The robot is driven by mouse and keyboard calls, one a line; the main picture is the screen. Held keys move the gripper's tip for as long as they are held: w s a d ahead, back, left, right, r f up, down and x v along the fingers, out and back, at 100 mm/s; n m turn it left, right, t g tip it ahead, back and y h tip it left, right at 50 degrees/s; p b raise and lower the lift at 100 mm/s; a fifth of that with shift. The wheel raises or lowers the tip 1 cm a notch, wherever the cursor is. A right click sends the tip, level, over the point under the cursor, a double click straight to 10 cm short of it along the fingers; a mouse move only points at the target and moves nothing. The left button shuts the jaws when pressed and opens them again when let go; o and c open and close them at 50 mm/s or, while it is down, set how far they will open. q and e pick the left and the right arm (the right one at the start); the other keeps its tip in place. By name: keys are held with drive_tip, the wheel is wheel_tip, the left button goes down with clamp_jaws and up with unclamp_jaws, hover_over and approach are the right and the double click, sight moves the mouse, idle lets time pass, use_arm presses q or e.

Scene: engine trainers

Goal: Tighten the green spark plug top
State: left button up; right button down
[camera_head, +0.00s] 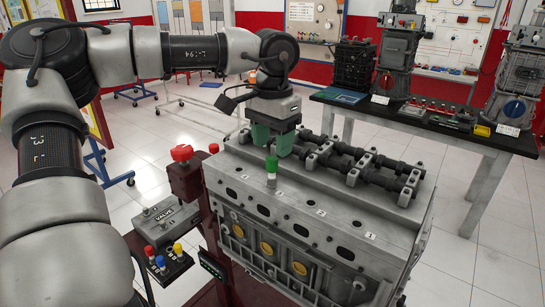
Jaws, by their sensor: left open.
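A spark plug with a green top (271,166) stands upright in the left-hand hole of the row on the grey engine block (310,215). My left gripper (273,141) has green fingers and points down. It is open and appears empty. In the picture its fingertips sit just above the green top, with a small gap between them. I cannot tell how far they are apart in depth. My right gripper is not in view.
Camshafts (375,165) run along the block behind the plug. A red knob (181,152) stands left of the block. A black holder (166,264) with blue, red and yellow tops is at lower left, near a grey box (166,220). A dark-topped table (440,122) stands behind right.

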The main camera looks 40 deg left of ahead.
sight(272, 157)
use_arm(q)
wheel_tip(272, 157, up, 6)
drive_tip(key=shift+r, duration=0.2)
drive_tip(key=shift+f, duration=0.1)
idle(0.6)
